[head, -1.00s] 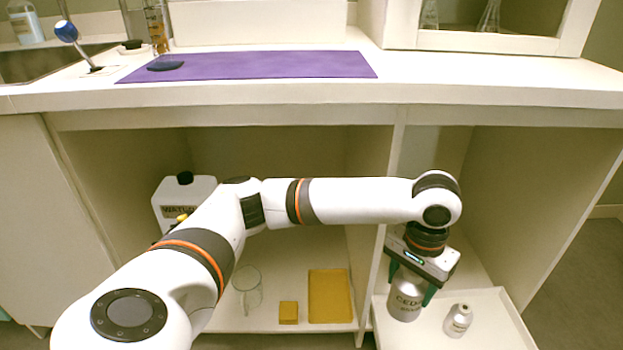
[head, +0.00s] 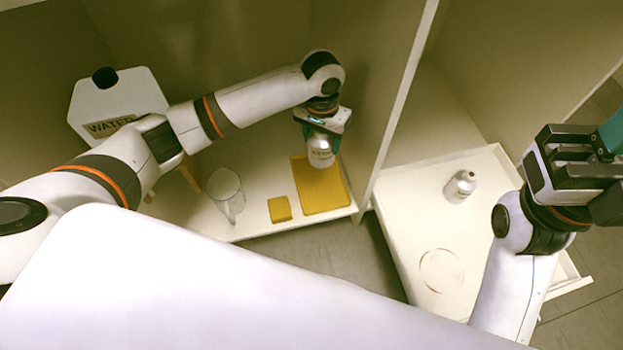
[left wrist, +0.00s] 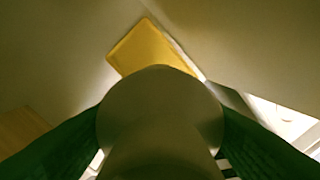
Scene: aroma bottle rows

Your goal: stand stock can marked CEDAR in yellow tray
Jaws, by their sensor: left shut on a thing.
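The silver stock can (head: 321,152) has dark lettering, too small to read clearly now; an earlier head frame shows "CED" on it. My left gripper (head: 322,138) is shut on it and holds it roughly upright over the back part of the flat yellow tray (head: 325,196). In the left wrist view, the can (left wrist: 160,125) fills the middle between green fingers, with the yellow tray (left wrist: 148,48) beyond it. The can's base appears above the tray, though the gap is hard to judge. My right gripper (head: 608,140) is at the right edge, its fingertips partly cut off.
A small yellow block (head: 279,209) and a clear glass beaker (head: 226,194) stand left of the tray. A white WATER jug (head: 118,105) is at the back left. A cabinet divider (head: 385,130) stands close right. A smaller silver bottle (head: 461,186) is in the white drawer (head: 400,205).

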